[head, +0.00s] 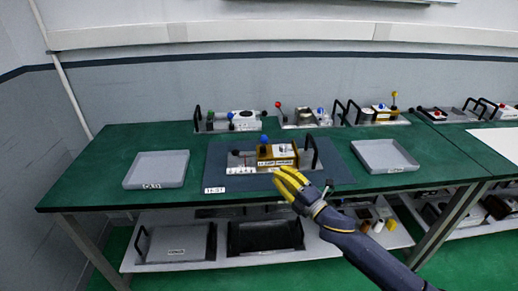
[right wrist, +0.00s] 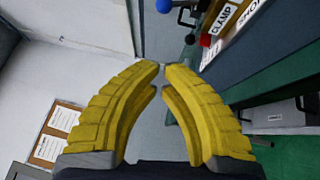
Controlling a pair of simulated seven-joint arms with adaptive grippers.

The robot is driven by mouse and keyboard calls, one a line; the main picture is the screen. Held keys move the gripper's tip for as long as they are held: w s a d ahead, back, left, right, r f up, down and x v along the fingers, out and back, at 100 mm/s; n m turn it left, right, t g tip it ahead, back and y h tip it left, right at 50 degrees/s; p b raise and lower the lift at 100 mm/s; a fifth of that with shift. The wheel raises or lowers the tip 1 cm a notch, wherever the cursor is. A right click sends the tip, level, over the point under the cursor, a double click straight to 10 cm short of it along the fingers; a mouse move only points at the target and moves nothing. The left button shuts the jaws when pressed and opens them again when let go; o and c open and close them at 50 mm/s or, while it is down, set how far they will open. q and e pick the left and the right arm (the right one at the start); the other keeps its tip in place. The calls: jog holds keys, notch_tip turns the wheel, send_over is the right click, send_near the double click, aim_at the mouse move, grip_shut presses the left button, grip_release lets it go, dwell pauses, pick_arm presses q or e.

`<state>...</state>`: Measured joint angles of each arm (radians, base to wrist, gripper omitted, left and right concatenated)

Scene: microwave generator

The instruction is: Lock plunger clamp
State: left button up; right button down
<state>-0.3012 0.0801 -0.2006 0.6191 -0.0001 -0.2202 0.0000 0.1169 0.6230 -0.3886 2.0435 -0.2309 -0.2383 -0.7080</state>
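The clamp fixture (head: 278,153) sits on the dark mat (head: 222,157) at the middle of the table. A blue knob (right wrist: 163,5), a red knob (right wrist: 205,40) and a "CLAMP" label (right wrist: 225,17) show beyond the fingers. The plunger's position is too small to tell. My left gripper is out of view.
Grey trays stand left (head: 157,169) and right (head: 385,156) of the mat. The table between left tray and mat is clear.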

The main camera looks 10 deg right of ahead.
aim_at(264, 143)
jog(key=shift+w, duration=0.1)
jog(key=w+d+x, duration=0.1)
jog(key=d+x, duration=0.1)
jog(key=x, duration=1)
jog(key=shift+w+r, duration=0.15)
jog(key=shift+w, duration=0.2)
jog(key=shift+d+r, duration=0.1)
jog(key=shift+d, duration=0.1)
jog(key=shift+w+r+g, duration=0.15)
jog(key=shift+r+g, duration=0.05)
jog(key=shift+g, duration=0.1)
